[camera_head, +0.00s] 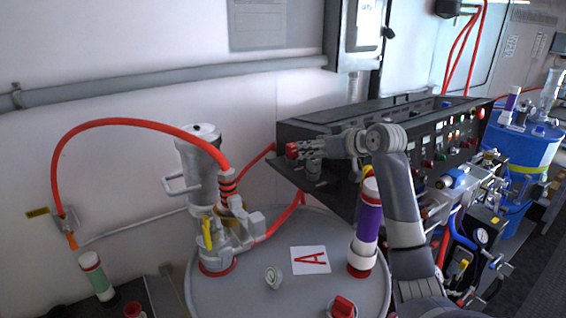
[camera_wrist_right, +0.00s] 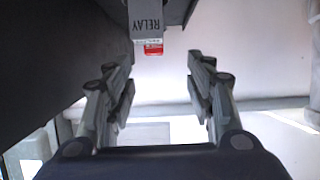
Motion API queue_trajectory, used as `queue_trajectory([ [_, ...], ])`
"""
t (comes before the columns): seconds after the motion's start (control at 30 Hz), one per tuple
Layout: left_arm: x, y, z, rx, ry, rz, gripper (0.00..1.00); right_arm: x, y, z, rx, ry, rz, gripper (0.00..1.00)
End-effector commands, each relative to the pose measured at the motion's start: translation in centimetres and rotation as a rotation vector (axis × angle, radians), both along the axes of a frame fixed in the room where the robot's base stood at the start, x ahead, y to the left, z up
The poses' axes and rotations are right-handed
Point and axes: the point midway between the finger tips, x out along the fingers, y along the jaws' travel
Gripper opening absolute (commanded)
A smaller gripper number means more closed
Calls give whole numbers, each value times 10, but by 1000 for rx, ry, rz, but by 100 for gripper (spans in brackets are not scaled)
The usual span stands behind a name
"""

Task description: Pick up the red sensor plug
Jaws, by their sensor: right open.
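My right gripper (camera_head: 304,150) reaches left in front of the black control panel in the head view. In the right wrist view the right gripper (camera_wrist_right: 160,68) is open, with nothing between its fingers. A small red piece (camera_head: 291,150) shows at its fingertips in the head view; I cannot tell for sure that it is the sensor plug. In the right wrist view a grey block (camera_wrist_right: 146,20) marked RELAY, with a red-and-white end (camera_wrist_right: 153,48), lies ahead between the fingertips. Another red cap-like piece (camera_head: 342,307) is on the drum. My left gripper is out of view.
The black control panel (camera_head: 350,118) stands behind the right arm, its shelf edge close to the gripper. Below is a grey drum (camera_head: 225,293) with a pump (camera_head: 203,160), red hose (camera_head: 110,122) and purple cylinder (camera_head: 368,222). A blue barrel (camera_head: 530,150) stands at right.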

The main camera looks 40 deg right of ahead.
Motion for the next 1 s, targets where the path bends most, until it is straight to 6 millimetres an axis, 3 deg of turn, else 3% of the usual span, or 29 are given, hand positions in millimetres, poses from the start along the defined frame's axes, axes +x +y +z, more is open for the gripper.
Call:
queue_trajectory([
  [0.03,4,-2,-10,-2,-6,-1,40,-1,-4,-3,2,-14,-5,50],
  [0.17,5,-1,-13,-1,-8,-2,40,0,-10,2,7,-34,-7,50],
  [0.5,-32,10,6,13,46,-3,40,42,-15,-12,14,-37,-7,50],
  [0.67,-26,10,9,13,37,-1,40,51,-16,-18,10,-35,-7,50],
  [0.87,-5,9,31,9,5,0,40,70,-18,-27,15,-34,-7,50],
  [1.0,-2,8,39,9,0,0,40,85,-20,-37,12,-37,-8,50],
])
